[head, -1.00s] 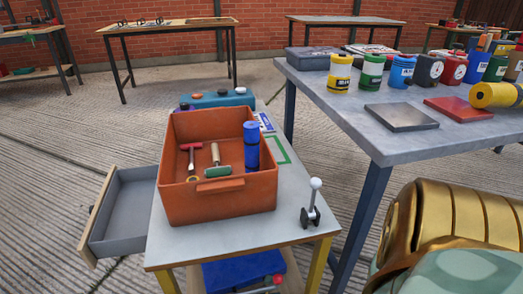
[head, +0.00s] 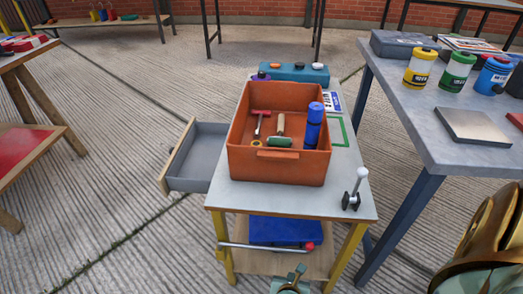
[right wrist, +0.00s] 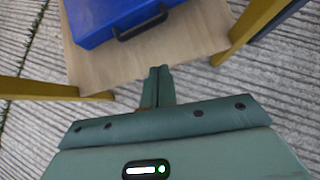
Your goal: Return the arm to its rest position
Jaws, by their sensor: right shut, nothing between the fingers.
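My right gripper (head: 293,274) shows at the bottom edge of the head view, low in front of the small table. In the right wrist view its green fingers (right wrist: 160,76) are together with nothing between them. They point toward the lower shelf (right wrist: 150,70) and a blue case (right wrist: 115,15) on it, apart from the case. Part of my gold and green arm shows at the lower right of the head view. My left gripper is not in view.
The small table (head: 225,195) holds an orange bin (head: 275,165) with tools and a blue cylinder. A drawer (head: 195,155) sticks out left. A grey workbench (head: 420,130) stands right. Floor (head: 110,200) left of the table is clear.

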